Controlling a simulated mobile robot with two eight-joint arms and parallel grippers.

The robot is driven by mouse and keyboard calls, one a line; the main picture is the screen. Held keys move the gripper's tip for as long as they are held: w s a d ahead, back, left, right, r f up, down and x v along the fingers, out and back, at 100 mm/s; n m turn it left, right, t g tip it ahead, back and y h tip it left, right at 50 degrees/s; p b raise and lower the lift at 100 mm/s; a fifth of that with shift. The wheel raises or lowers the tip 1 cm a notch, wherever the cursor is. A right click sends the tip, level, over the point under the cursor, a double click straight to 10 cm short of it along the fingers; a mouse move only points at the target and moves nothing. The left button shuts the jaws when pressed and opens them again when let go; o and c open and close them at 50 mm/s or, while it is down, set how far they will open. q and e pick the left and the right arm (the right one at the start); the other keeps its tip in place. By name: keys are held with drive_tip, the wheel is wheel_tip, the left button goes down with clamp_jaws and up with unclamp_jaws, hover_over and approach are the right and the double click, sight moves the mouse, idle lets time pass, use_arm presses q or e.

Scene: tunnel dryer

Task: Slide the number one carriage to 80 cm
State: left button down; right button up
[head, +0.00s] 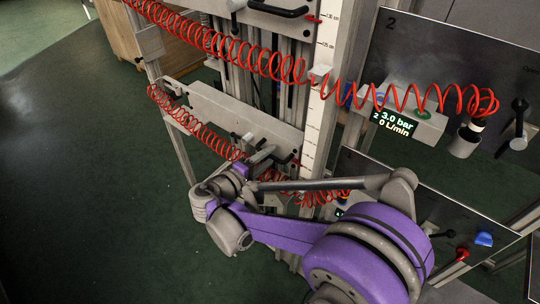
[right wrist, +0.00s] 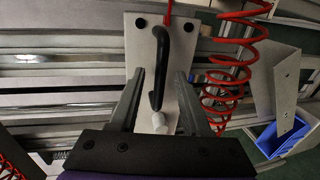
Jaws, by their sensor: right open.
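The lower carriage (head: 225,115), a pale plate on the vertical rails, fits the number one carriage, though I read no number on it. My right gripper (head: 266,157) is at its lower right end, partly hidden by my own arm. In the right wrist view the gripper (right wrist: 160,73) is open, one finger on each side of a black handle (right wrist: 161,55) on the pale plate (right wrist: 138,35). Contact with the handle cannot be told. The scale strip (head: 321,90) stands right of the carriages; its marks near the lower carriage are too small to read. My left gripper is not in view.
An upper carriage with a black handle (head: 279,9) sits higher on the rails. Red coiled hoses (head: 230,50) hang across the front. A panel marked 2 (head: 445,55) has a display (head: 397,124) reading 3.0 bar and 0 L/min. A blue bin (right wrist: 282,137) shows below right.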

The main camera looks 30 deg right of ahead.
drive_tip(key=shift+x, duration=0.85)
clamp_jaws()
idle(0.8)
